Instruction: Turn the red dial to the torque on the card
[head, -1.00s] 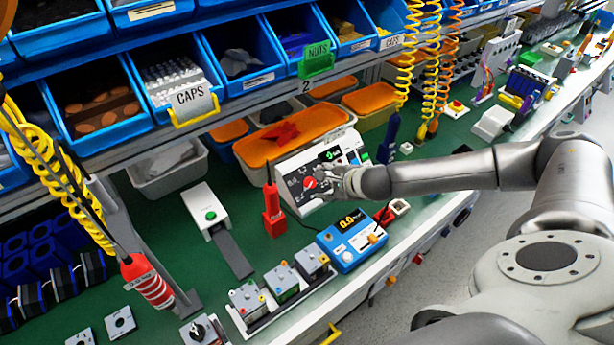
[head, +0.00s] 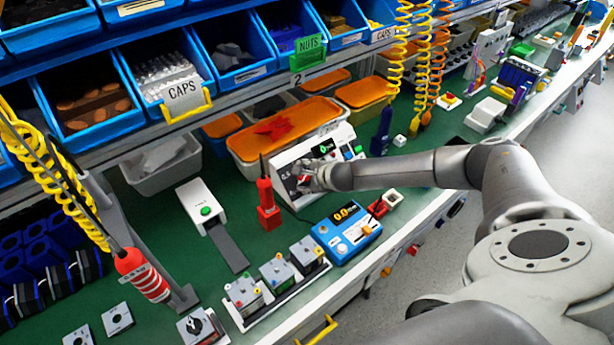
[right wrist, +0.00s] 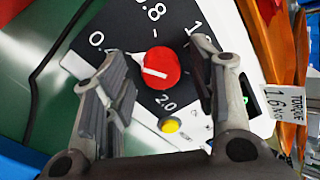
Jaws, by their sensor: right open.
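The red dial (right wrist: 161,68) sits on the black scale face (right wrist: 120,32) of a white tester box (head: 291,158). Its white pointer line lies toward the left of the right wrist view. The readable scale marks include 0.8 above and 2.0 below; others are partly cut off or hidden. My right gripper (right wrist: 160,58) is open, with one finger on each side of the dial and visible gaps to it. In the head view my right gripper (head: 306,179) mostly covers the dial. The card (right wrist: 285,103) reads torque 1.6. My left gripper is not in view.
A yellow button (right wrist: 169,125) is close below the dial. A red screwdriver-like tool (head: 267,205) stands left of the tester, and a blue meter (head: 346,232) stands in front. Orange-lidded bins (head: 286,128) are behind. Green bench surface is free around the tool.

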